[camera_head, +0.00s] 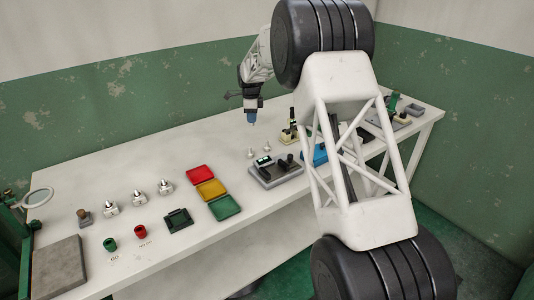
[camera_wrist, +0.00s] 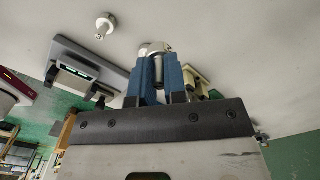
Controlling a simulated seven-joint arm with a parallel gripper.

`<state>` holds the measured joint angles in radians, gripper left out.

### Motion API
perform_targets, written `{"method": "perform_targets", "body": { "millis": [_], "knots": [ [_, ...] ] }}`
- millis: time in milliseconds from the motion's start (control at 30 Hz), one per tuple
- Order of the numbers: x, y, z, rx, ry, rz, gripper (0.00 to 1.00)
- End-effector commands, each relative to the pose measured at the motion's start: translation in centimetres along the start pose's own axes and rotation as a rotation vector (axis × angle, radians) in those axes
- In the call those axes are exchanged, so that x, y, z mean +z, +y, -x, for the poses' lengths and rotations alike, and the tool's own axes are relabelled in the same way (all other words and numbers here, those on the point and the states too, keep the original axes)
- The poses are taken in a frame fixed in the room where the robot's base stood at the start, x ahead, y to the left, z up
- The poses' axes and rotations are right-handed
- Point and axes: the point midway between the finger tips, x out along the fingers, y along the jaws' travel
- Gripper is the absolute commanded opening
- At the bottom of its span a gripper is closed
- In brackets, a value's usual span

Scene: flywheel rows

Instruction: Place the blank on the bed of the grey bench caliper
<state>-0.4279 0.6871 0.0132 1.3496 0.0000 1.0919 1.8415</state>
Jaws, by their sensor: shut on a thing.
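My gripper (camera_head: 251,121) hangs above the far side of the white table, behind and a little left of the grey bench caliper (camera_head: 268,177). Its blue fingers (camera_wrist: 154,75) are shut on a small round metal blank (camera_wrist: 155,48), seen in the wrist view between the fingertips. The fingers cover part of the blank. The caliper has a flat grey base with a small lit display and dark parts on top; it also shows in the wrist view (camera_wrist: 112,73), left of the fingers. The blank is apart from the caliper.
Two small pale metal pieces (camera_head: 250,154) stand behind the caliper. Red, yellow (camera_head: 211,189) and green trays lie to its left. Further left are several metal parts (camera_head: 137,198), red and green cups and a grey block (camera_head: 58,267). A blue item (camera_head: 320,155) is right of the caliper.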

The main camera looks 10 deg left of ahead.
Motion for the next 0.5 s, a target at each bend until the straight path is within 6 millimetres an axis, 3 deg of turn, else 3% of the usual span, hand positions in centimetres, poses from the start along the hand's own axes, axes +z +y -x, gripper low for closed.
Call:
{"method": "perform_targets", "body": {
  "millis": [267,500],
  "knots": [
    [-1.1,2.6,0.5,-0.001,0.000,0.000,0.00],
    [-2.5,6.3,0.8,-0.001,0.000,-0.001,0.00]
  ]
}}
